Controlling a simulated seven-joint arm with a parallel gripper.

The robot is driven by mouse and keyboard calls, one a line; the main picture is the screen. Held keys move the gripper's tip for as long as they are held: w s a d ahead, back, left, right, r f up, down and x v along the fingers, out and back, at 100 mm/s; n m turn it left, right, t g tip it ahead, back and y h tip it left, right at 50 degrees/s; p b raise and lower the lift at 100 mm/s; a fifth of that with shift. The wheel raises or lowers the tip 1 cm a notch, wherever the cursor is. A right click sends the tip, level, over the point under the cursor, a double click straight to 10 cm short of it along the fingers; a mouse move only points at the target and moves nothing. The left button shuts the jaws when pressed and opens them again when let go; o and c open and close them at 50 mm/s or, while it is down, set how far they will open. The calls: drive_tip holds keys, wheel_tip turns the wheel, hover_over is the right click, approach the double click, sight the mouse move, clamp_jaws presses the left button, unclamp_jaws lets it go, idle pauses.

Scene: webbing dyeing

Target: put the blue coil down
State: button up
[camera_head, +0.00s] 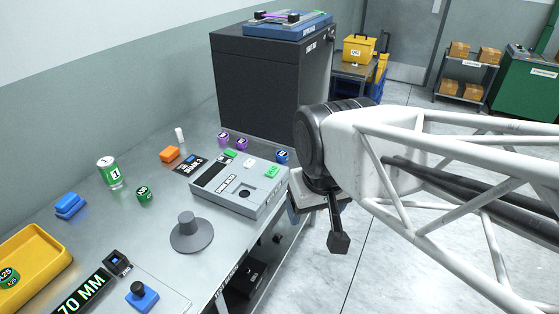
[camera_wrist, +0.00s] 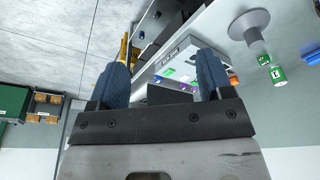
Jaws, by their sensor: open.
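The blue coil (camera_head: 282,156) is a small round piece with a pale label. In the head view it sits on the metal table behind the right rear corner of the grey device, just left of my wrist. My gripper (camera_head: 316,224) hangs over the table's right edge, nearer the camera than the coil and apart from it. In the wrist view my gripper (camera_wrist: 162,76) has its two dark blue fingers wide apart with nothing held between them.
The grey device (camera_head: 260,208) and a grey spindle stand (camera_head: 190,232) are on the table (camera_head: 150,222). A black cabinet (camera_head: 270,90) stands behind. Open floor is at right.

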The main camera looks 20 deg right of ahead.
drive_tip(key=shift+o, duration=0.4)
drive_tip(key=n+g+h, duration=0.2)
drive_tip(key=n+h, duration=0.1)
drive_tip(key=n, duration=1.7)
hover_over(277, 155)
wheel_tip(277, 155, down, 17)
drive_tip(key=shift+s+f, duration=0.1)
drive_tip(key=shift+f, duration=0.1)
